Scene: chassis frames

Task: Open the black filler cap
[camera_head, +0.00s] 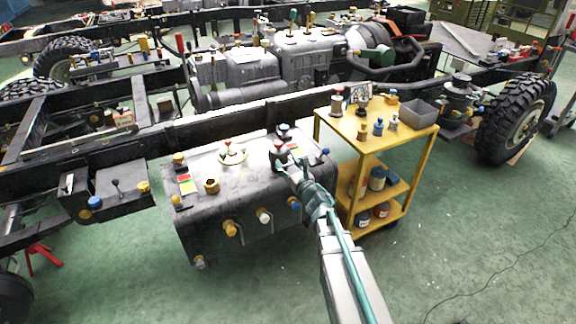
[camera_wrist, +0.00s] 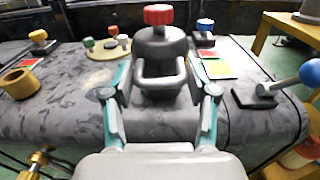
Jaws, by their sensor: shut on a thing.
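The black filler cap (camera_wrist: 163,47) is a dark, rounded cap with a red knob on top and a grey loop handle at its front. It sits upright on the dark tank (camera_wrist: 60,110), between my fingers in the wrist view. In the head view the cap (camera_head: 278,157) is at the right part of the tank (camera_head: 190,225), partly hidden by my gripper (camera_head: 284,168). My gripper (camera_wrist: 159,76) is shut on the cap, with one finger at each side of the handle. The exact contact points are hard to see.
Blue-topped (camera_wrist: 205,34) and yellow-topped (camera_wrist: 39,42) fittings, a brass ring (camera_wrist: 18,83) and a blue-ball lever (camera_wrist: 290,80) stand on the tank around the cap. A yellow cart (camera_head: 349,178) stands close at the right. Green floor (camera_head: 480,220) is open further right.

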